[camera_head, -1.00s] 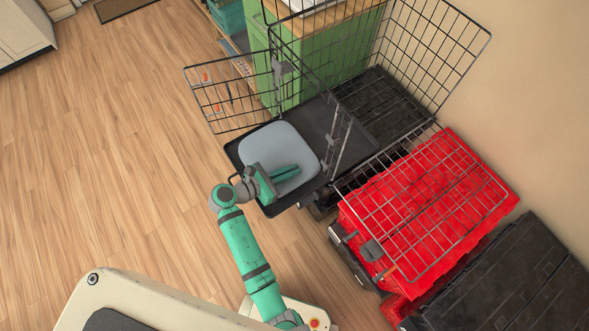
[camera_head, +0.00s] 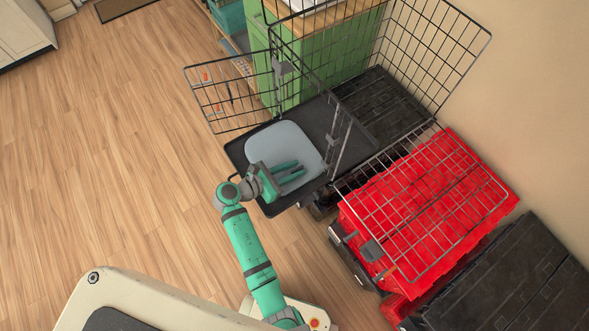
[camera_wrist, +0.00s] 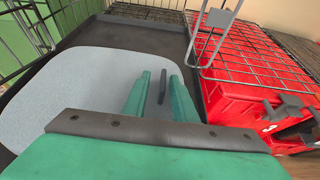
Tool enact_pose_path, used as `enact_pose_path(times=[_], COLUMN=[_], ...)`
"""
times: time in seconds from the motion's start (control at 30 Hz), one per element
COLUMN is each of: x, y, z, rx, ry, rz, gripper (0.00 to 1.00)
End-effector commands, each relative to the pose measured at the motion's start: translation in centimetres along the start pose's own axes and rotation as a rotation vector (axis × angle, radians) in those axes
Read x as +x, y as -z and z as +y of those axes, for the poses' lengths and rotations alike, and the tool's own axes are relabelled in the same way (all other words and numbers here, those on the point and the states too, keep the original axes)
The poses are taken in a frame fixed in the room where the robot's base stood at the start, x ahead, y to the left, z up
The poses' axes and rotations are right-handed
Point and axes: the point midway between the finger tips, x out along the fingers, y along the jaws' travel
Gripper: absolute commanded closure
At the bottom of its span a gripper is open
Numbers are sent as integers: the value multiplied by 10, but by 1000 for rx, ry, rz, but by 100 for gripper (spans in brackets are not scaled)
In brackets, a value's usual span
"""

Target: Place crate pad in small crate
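The crate pad (camera_head: 272,142) is a light grey-blue rounded cushion. It lies flat on the black tray (camera_head: 240,151) of the wire crate (camera_head: 222,92), toward the tray's near end. The pad also fills the left of the wrist view (camera_wrist: 70,85), with the tray's bare dark floor (camera_wrist: 125,38) beyond it. My gripper (camera_head: 291,172) is over the pad's near right part. Its green fingers are apart with a gap between them in the wrist view (camera_wrist: 160,98). A small dark strip shows in that gap; I cannot tell what it is. Whether the fingertips touch the pad is unclear.
Wire panels stand around the tray, and one wire panel (camera_head: 425,205) lies over a red tote (camera_head: 470,185) at right. Black totes (camera_head: 520,275) stand at lower right. A green cabinet (camera_head: 345,75) is behind the crate. The wooden floor (camera_head: 110,150) at left is clear.

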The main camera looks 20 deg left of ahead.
Motion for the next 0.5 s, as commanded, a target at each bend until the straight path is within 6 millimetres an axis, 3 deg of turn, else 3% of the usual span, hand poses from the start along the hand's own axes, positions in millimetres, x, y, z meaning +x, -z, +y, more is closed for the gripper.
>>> enact_pose_path(times=[0.17,0.5], x=[-22,-89], y=[0,0], z=[0,1], rx=[1,0], ry=[-1,-3], rz=[0,0], gripper=[75,75])
